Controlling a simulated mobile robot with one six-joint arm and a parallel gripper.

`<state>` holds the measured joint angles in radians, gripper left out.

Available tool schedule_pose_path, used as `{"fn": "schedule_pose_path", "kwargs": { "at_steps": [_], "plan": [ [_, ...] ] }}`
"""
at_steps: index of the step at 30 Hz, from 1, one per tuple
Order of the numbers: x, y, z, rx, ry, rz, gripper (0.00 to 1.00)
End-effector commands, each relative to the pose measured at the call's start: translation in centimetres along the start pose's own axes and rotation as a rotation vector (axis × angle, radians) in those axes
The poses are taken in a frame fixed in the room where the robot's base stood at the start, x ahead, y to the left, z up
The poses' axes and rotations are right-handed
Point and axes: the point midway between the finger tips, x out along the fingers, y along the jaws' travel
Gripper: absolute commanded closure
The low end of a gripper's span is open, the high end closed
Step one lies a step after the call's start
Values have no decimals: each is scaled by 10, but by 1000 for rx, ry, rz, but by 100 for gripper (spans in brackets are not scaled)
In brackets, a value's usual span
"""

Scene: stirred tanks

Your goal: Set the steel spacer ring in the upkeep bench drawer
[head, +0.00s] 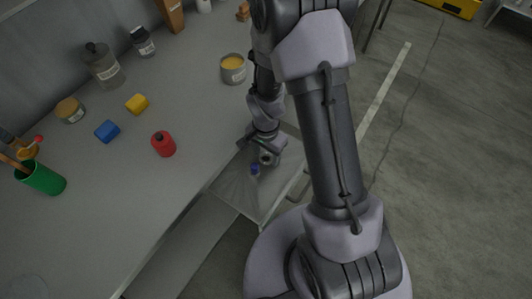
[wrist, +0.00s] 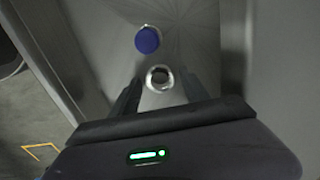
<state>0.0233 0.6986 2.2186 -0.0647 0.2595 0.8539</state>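The upkeep bench drawer (head: 238,187) is pulled out from the bench front, and its grey metal inside fills much of the wrist view (wrist: 195,30). The steel spacer ring (wrist: 159,78) is a small shiny ring with a dark hole, seen between my fingertips, with a gap on each side. It appears to be in the drawer; whether it touches the floor I cannot tell. My gripper (head: 262,150) points down into the drawer; in the wrist view its two dark fingers (wrist: 162,92) are apart and it is open.
A round blue object (wrist: 148,40) lies in the drawer, just beyond the ring. The drawer walls stand close on both sides. On the bench top (head: 120,205) are a red container (head: 163,144), a blue block (head: 107,131), a yellow block (head: 137,103) and a green cup (head: 42,179).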

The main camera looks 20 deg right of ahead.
Motion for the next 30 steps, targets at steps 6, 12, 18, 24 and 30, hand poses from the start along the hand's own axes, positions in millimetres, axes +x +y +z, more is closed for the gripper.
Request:
{"fn": "schedule_pose_path", "kwargs": {
  "at_steps": [6, 12, 18, 24, 30],
  "plan": [
    [-13, 0, 0, 0, 1, -1, 46],
    [-72, -1, -1, 0, 3, -4, 46],
    [-114, -1, 0, 0, 1, -2, 46],
    [-154, -2, 1, -32, 22, -38, 46],
    [-291, 17, 35, -241, 134, -232, 46]
  ]
}}
